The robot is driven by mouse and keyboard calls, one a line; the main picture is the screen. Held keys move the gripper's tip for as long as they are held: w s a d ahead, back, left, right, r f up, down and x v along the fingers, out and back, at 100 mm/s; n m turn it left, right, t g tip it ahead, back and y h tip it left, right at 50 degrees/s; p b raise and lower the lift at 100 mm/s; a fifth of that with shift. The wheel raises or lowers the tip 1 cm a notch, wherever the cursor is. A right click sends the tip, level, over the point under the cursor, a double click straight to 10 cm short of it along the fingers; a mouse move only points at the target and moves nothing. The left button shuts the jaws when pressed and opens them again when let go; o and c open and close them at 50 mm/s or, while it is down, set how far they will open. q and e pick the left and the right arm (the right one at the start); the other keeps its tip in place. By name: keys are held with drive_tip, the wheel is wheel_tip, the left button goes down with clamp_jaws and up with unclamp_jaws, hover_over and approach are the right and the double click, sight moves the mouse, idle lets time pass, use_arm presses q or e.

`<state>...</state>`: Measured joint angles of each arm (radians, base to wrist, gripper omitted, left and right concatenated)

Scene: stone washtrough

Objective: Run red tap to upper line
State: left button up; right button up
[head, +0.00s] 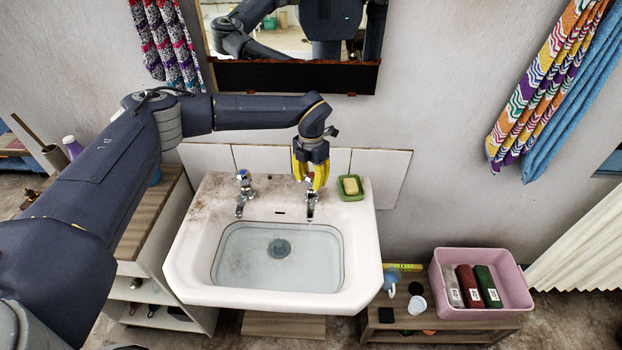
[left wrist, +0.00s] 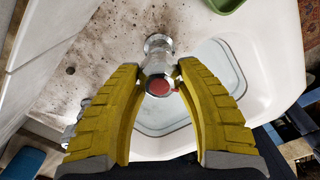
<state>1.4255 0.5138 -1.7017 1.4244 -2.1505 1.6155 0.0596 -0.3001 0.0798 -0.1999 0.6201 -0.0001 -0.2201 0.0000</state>
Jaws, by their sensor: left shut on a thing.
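The white washbasin (head: 187,265) stands against the wall with two chrome taps at its back. The red tap (head: 311,207) is the right one in the head view; its red cap (left wrist: 158,88) shows in the left wrist view. My left gripper (head: 311,186) comes down over this tap, its yellow fingers shut on the tap's head from both sides. A thin stream seems to fall from the spout. Clear water (head: 247,263) appears to stand in the bowl over the dark drain. A thin dark line runs around the bowl wall; the second line is hard to make out. My right gripper is out of view.
The other tap (head: 243,190) stands to the left. A green soap dish (head: 350,188) with yellow soap sits at the basin's back right corner. A mirror (head: 290,75) hangs above.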

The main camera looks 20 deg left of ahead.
use_arm(q)
drive_tip(key=shift+f+m, duration=0.15)
drive_tip(key=shift+m, duration=0.45)
drive_tip(key=shift+c, duration=0.5)
drive_tip(key=shift+a+f+m, duration=0.1)
drive_tip(key=shift+a+m, duration=0.1)
drive_tip(key=shift+m, duration=2.4)
drive_tip(key=o, duration=1.1)
drive_tip(key=shift+a, duration=0.2)
drive_tip(key=shift+o, duration=0.9)
drive_tip(key=shift+d, duration=0.2)
drive_tip(key=shift+r, duration=0.2)
